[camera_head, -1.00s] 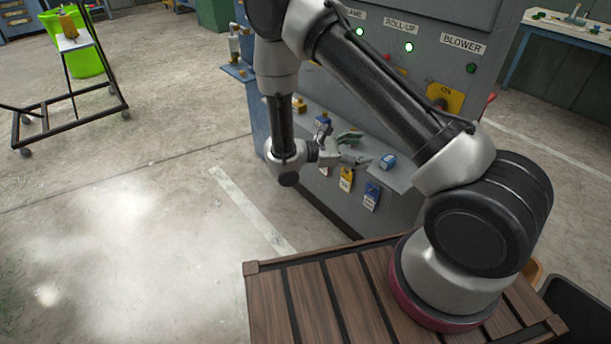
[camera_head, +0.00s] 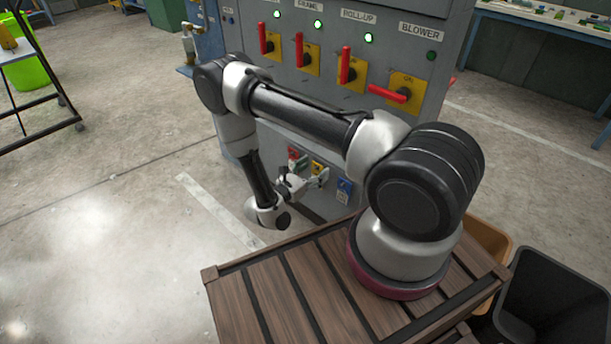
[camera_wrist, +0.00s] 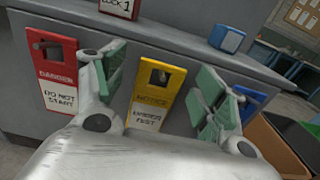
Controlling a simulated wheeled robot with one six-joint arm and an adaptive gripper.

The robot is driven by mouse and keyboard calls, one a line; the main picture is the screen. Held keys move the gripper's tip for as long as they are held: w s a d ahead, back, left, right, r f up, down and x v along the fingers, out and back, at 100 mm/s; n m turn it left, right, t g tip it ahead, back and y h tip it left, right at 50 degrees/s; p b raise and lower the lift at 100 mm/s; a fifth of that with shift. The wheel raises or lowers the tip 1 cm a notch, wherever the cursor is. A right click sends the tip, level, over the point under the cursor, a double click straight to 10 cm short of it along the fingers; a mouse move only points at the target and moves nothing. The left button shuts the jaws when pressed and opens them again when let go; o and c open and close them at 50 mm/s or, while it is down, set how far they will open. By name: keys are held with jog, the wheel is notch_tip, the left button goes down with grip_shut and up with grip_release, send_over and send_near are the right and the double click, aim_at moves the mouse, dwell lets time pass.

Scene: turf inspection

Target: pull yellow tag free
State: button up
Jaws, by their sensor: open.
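The yellow tag (camera_wrist: 158,95), marked NOTICE and UNDER TEST, hangs flat on the front of the grey cabinet ledge, with a dark hole near its top. It also shows in the head view (camera_head: 317,168), partly behind my gripper. My gripper (camera_wrist: 163,78) is open, its green-padded fingers on either side of the yellow tag. No grip on the tag is visible. In the head view, my gripper (camera_head: 308,184) is low in front of the cabinet. A red DANGER tag (camera_wrist: 56,72) hangs to the left. A blue tag (camera_wrist: 250,98) hangs to the right, partly hidden by the right finger.
A blue block-like item (camera_wrist: 228,38) and a box marked LOCK 1 (camera_wrist: 118,8) sit on the ledge. Red switch handles (camera_head: 300,49) line the panel above. A dark bin (camera_head: 555,300) and an orange one (camera_head: 488,238) stand at right.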

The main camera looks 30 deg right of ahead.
jog(key=shift+w+d, duration=0.1)
jog(key=shift+d, duration=0.2)
jog(key=c, duration=1.1)
jog(key=shift+r, duration=0.1)
jog(key=shift+r, duration=0.2)
jog(key=shift+r, duration=0.2)
jog(key=shift+a, duration=0.1)
jog(key=shift+v, duration=1.8)
